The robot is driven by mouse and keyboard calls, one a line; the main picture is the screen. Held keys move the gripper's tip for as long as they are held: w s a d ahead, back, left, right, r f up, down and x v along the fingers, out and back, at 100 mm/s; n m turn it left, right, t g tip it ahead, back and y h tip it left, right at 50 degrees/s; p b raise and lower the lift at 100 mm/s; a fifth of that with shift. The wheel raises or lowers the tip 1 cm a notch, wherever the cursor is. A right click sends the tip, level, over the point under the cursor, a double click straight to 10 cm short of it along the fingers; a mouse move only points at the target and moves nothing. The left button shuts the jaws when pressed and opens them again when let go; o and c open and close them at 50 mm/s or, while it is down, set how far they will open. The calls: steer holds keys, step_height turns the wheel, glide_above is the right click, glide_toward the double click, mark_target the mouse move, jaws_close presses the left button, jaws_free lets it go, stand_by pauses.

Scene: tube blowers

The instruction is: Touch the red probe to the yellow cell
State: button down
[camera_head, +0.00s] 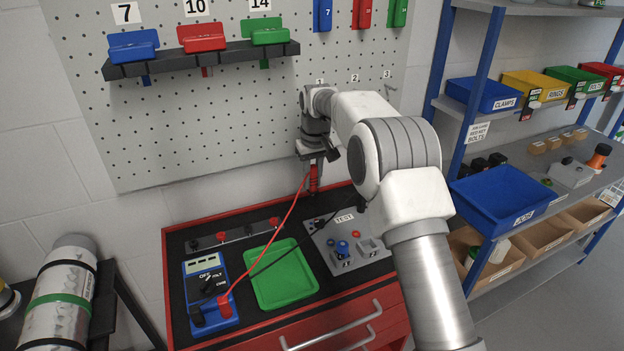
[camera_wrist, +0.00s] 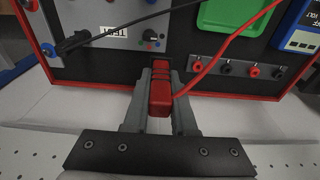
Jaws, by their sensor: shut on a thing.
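My gripper (camera_head: 314,160) is shut on the red probe (camera_head: 314,180) and holds it upright above the back edge of the workbench. The wrist view shows the red probe (camera_wrist: 160,98) between the two fingers of my gripper (camera_wrist: 160,84). A red lead runs from it to the blue meter (camera_head: 211,288). The grey TEST panel (camera_head: 350,265) lies on the bench right of the probe, carrying a blue part and a red knob. No yellow cell can be made out; my arm covers part of the panel's right side.
A green tray (camera_head: 262,290) lies between meter and panel. A black probe (camera_wrist: 74,42) with a black lead lies on the panel. A grey strip with sockets (camera_wrist: 240,70) runs along the bench's back. A pegboard (camera_head: 200,130) rises behind; shelves with bins stand right.

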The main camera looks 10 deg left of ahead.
mark_target(313, 165)
steer(key=shift+r+p, duration=1.85)
steer(key=shift+r, duration=0.5)
